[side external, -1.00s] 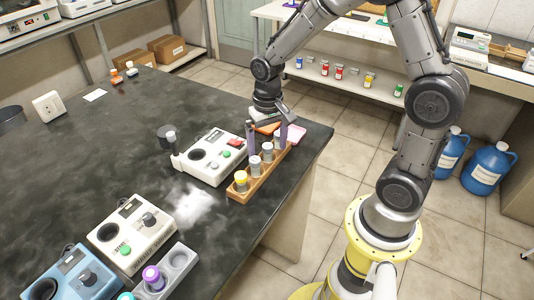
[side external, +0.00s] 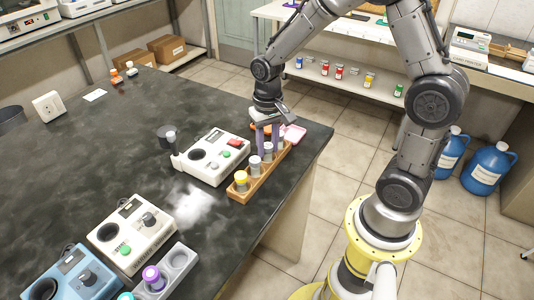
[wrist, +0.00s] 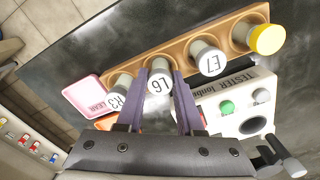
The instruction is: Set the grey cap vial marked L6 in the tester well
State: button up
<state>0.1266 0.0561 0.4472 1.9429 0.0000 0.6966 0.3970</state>
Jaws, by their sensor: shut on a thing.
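The grey cap vial marked L6 (wrist: 159,84) stands in the wooden rack (wrist: 190,33), between the vial marked E7 (wrist: 209,60) and another grey cap vial whose mark looks like R3 (wrist: 118,95). My gripper (wrist: 164,72) is shut on the L6 vial, with one purple finger on each side of it. In the side view my gripper (side external: 269,140) is low over the rack (side external: 262,178), and the vial's cap (side external: 267,150) shows at the fingers. The white tester (side external: 222,163) stands left of the rack; its dark round well (side external: 197,155) looks empty. The well also shows in the wrist view (wrist: 252,126).
A yellow cap vial (side external: 241,178) fills the rack's near end. A pink tray (side external: 294,134) lies past the far end. Another white device (side external: 131,234) and a blue one (side external: 74,284) stand near the front.

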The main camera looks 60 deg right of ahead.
aim_at(267, 145)
jog(key=shift+r, duration=3.7)
grip_shut()
jog(key=shift+r, duration=0.25)
jog(key=w+a+r+n, duration=0.1)
jog(key=w+a+r, duration=0.15)
jog(key=w, duration=0.45)
jog(key=w+a+r+n, duration=0.1)
jog(key=w+a, duration=0.3)
jog(key=w, duration=0.2)
jog(key=shift+n, duration=0.5)
jog(key=shift+w+a+f, duration=0.35)
jog(key=shift+a+f, duration=0.35)
jog(key=shift+f, duration=0.4)
jog(key=shift+w+a+f, duration=0.4)
jog(key=shift+a+f, duration=0.3)
jog(key=shift+f, duration=0.45)
jog(key=shift+w+a+f, duration=0.35)
jog(key=shift+a+f, duration=0.35)
jog(key=shift+f, duration=0.4)
jog(key=shift+f, duration=1.7)
